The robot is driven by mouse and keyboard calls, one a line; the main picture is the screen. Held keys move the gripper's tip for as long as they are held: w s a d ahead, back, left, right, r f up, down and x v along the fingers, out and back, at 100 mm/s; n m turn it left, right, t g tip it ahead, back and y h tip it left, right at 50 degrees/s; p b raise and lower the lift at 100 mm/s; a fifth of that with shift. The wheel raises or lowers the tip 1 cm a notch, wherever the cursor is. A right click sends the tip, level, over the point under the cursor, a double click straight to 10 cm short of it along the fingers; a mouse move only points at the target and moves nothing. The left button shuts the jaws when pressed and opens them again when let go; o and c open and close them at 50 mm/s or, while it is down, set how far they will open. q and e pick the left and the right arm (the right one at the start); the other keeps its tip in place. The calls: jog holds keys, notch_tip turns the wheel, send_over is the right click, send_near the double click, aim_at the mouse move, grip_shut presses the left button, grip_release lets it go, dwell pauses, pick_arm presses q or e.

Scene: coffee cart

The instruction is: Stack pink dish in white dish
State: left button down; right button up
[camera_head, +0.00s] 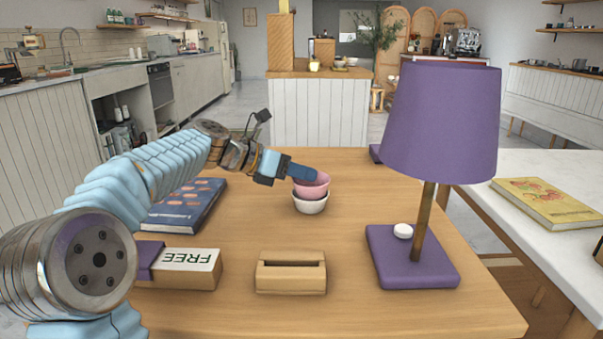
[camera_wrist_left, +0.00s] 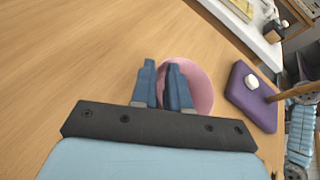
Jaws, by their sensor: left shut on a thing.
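The pink dish (camera_head: 313,185) sits at the mouth of the white dish (camera_head: 309,205), at the middle of the wooden table. In the head view the pink dish's lower part is hidden inside or behind the white rim. My left gripper (camera_head: 304,173) reaches in from the left and is shut on the pink dish's rim. In the left wrist view the pink dish (camera_wrist_left: 199,84) shows with one finger of my left gripper (camera_wrist_left: 164,84) over its inside and the other outside. The white dish is hidden there. My right gripper is not in view.
A purple lamp (camera_head: 440,120) with a square base (camera_head: 385,255) stands right of the dishes. Bare wood surrounds the dishes.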

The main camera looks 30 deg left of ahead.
pick_arm(q)
jog(key=shift+f, duration=0.55)
jog(key=c, duration=1.1)
grip_release()
jog(key=shift+f, duration=0.1)
jog(key=shift+r, duration=0.5)
jog(key=p+v, duration=0.2)
jog(key=v, duration=1)
jog(key=shift+r, duration=0.2)
